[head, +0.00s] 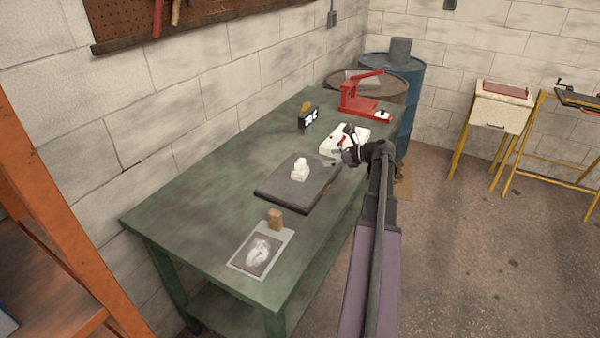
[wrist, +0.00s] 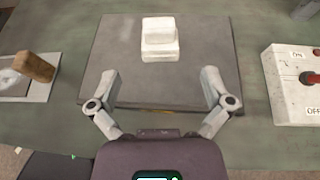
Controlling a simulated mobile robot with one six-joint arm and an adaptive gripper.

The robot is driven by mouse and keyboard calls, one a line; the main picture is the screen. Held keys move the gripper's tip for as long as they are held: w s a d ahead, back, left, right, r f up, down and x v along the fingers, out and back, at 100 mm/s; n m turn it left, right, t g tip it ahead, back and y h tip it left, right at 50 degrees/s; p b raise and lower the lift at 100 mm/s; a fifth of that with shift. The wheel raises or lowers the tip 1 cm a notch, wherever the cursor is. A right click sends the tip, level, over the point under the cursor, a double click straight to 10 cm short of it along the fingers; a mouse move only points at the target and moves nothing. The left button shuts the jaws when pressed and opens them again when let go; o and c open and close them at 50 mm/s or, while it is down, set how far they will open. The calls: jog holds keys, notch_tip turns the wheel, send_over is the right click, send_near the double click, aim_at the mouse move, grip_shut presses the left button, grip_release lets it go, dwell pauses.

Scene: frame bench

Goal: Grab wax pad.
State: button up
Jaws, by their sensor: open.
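A white stepped block, which looks like the wax pad (head: 300,169), sits upright on a dark grey slab (head: 325,182) on the green bench. In the wrist view the wax pad (wrist: 160,40) is toward the slab's far side, on its centre line. My gripper (head: 334,158) is open and empty in the head view, at the right of the slab. In the wrist view my gripper (wrist: 161,78) has its fingers spread wide over the slab's near part. The wax pad lies beyond the fingertips, between their lines, apart from them.
A white switch box (wrist: 290,85) stands right of the slab. A grey plate (head: 240,262) with a white smear and a brown block (head: 275,219) lies nearer. The bench's left side is clear.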

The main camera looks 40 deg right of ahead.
aim_at(301, 161)
jog(key=b+x, duration=0.2)
jog(key=x, duration=0.4)
jog(key=shift+w+a+f, duration=0.15)
jog(key=shift+f, duration=0.05)
jog(key=shift+b+x, duration=1.05)
jog(key=shift+x, duration=1.6)
jog(key=c, duration=1.1)
